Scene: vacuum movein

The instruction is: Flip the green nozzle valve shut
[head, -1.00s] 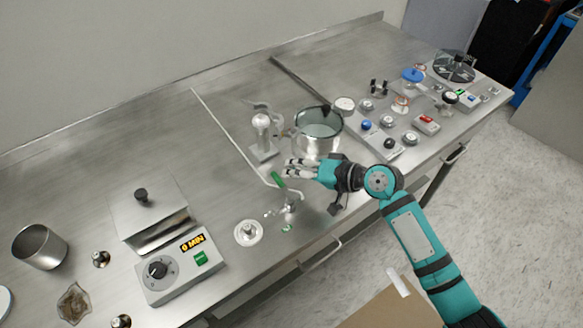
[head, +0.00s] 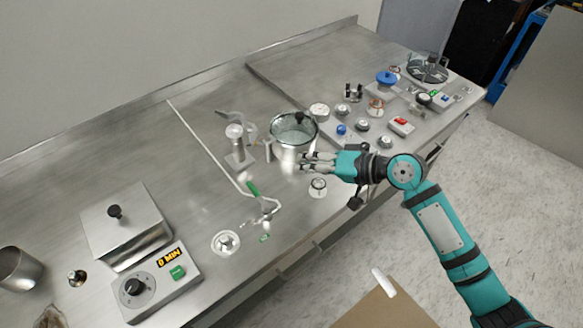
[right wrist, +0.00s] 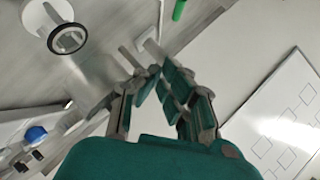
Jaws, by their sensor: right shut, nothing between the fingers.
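The green nozzle valve lever (head: 253,188) sits on a thin bent metal pipe (head: 268,208) near the front of the steel bench. The lever slants along the pipe; I cannot tell whether the valve is open or shut. A piece of green shows at the top edge of the right wrist view (right wrist: 178,9). My right gripper (head: 306,162) is shut and empty, to the right of the lever and apart from it, in front of the steel pot. In the right wrist view its fingers (right wrist: 148,58) come together. My left gripper is not in view.
A steel pot (head: 293,145) stands behind my right gripper. A small round dial (head: 318,186) stands below it. A metal stand (head: 238,150) is left of the pot. A timer box (head: 160,285) is at front left, and a panel of knobs (head: 362,125) at right.

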